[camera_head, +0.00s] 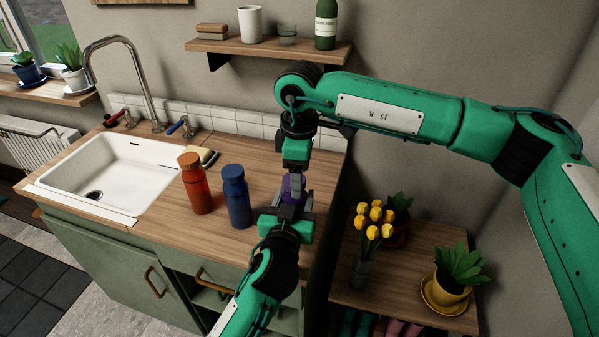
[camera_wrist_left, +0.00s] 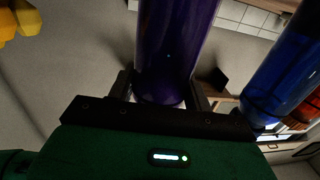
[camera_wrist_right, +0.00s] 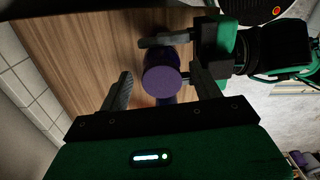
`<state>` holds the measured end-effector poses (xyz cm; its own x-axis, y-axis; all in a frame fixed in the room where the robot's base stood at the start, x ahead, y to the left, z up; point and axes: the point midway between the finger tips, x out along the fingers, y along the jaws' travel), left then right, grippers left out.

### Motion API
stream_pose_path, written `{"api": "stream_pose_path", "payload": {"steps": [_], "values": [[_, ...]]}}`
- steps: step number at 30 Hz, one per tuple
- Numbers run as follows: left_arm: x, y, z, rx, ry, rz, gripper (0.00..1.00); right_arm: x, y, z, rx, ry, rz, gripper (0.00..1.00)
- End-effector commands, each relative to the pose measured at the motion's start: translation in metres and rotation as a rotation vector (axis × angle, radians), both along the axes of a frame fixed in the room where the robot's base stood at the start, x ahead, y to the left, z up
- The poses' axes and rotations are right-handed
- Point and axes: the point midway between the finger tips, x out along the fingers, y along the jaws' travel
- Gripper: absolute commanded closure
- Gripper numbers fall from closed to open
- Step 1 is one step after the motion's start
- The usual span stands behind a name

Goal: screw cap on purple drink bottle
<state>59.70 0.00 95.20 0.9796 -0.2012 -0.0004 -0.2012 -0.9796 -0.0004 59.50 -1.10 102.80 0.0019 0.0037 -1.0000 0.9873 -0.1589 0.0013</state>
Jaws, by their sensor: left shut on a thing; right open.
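The purple drink bottle (camera_head: 293,187) stands at the right end of the wooden counter, largely hidden by my grippers. My left gripper (camera_head: 293,207) is shut on its body; the bottle (camera_wrist_left: 175,45) rises between the fingers in the left wrist view. My right gripper (camera_head: 295,180) points down from above, open. In the right wrist view, the round purple cap (camera_wrist_right: 162,80) shows end-on at the bottle's top, between and beyond the open fingers, with no clear contact. Whether the cap sits fully down on the bottle cannot be told.
A blue bottle (camera_head: 236,195) and an orange-red bottle (camera_head: 195,183) stand left of my grippers. A white sink (camera_head: 110,170) is farther left. A wall shelf (camera_head: 270,50) is behind my right arm. A low table (camera_head: 400,290) with plants stands at the right.

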Motion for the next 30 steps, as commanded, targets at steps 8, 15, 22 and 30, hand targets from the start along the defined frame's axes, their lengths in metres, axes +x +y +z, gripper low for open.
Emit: {"api": "stream_pose_path", "payload": {"steps": [8, 15, 22, 30], "values": [[0.0, 0.0, 0.0, -0.001, 0.0, 0.0, 1.0, 0.0, 0.0, 0.013, 0.0, 0.0, 0.0, 0.35], [0.0, 0.0, 0.0, -0.001, 0.0, 0.0, 1.0, 0.0, 0.0, 0.042, -0.001, 0.001, 0.001, 0.35], [0.0, 0.0, 0.0, 0.0, 0.0, 0.0, 1.0, 0.0, 0.0, 0.044, -0.001, 0.001, 0.001, 0.35], [0.0, 0.0, 0.0, 0.0, 0.0, 0.0, 1.0, 0.0, 0.0, 0.045, -0.001, 0.001, 0.09, 0.32]]}}
